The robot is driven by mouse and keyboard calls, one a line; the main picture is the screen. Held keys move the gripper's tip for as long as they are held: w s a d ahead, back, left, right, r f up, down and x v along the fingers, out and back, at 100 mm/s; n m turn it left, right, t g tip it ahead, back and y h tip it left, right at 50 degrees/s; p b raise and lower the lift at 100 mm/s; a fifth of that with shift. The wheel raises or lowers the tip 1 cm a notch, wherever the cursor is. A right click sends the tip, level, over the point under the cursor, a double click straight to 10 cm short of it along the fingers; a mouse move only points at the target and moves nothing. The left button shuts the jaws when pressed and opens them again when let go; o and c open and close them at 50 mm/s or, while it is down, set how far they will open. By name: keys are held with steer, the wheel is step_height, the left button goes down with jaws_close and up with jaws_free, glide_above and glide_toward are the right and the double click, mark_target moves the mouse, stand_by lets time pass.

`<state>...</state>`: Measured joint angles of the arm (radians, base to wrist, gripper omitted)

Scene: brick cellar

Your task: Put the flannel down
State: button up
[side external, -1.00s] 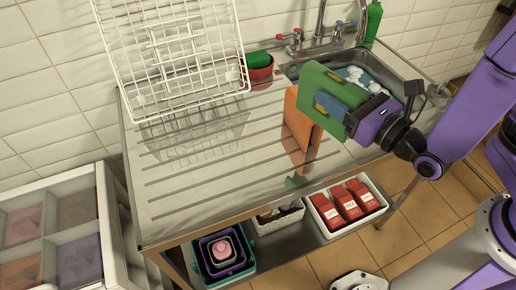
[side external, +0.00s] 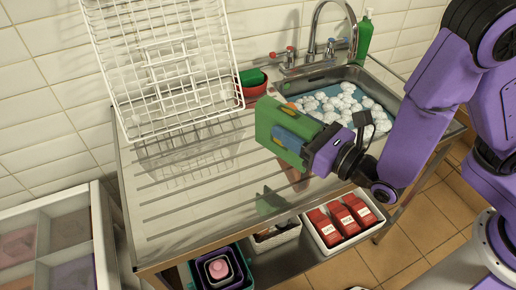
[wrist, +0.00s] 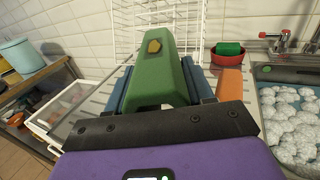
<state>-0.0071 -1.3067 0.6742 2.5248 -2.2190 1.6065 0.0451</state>
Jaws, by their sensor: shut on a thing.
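The green flannel (side external: 268,122) looks thick and folded, with a flat broad face. My gripper (side external: 291,138) is shut on it, with a blue finger along the near face in the side view. In the wrist view the flannel (wrist: 158,75) runs forward between the two blue fingers (wrist: 158,92) and shows a yellow badge. It is above the ribbed metal draining board (side external: 190,200), left of the sink, and a greenish reflection shows below. The flannel's far side is hidden.
A white wire rack (side external: 165,75) stands at the back left. A red pot with a green sponge (side external: 252,85) is beside it. The foamy sink (side external: 345,105) is right. An orange flat thing (wrist: 230,82) is close to the gripper's right. The board's front left is clear.

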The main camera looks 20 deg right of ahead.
mark_target(258, 141)
steer(key=w+a+f, duration=0.1)
steer(key=w+f, duration=0.1)
steer(key=w+a+f, duration=0.2)
steer(key=f, duration=0.1)
steer(key=w+a+f, duration=0.1)
steer(key=w+f, duration=0.1)
steer(key=shift+w+a+f, duration=0.2)
steer(key=shift+a, duration=0.2)
steer(key=shift+f, duration=1.45)
steer(key=shift+f, duration=0.1)
steer(key=o, duration=1)
steer(key=shift+o, duration=0.2)
steer(key=shift+s, duration=0.25)
steer(key=v, duration=1.1)
steer(key=shift+s+d, duration=0.2)
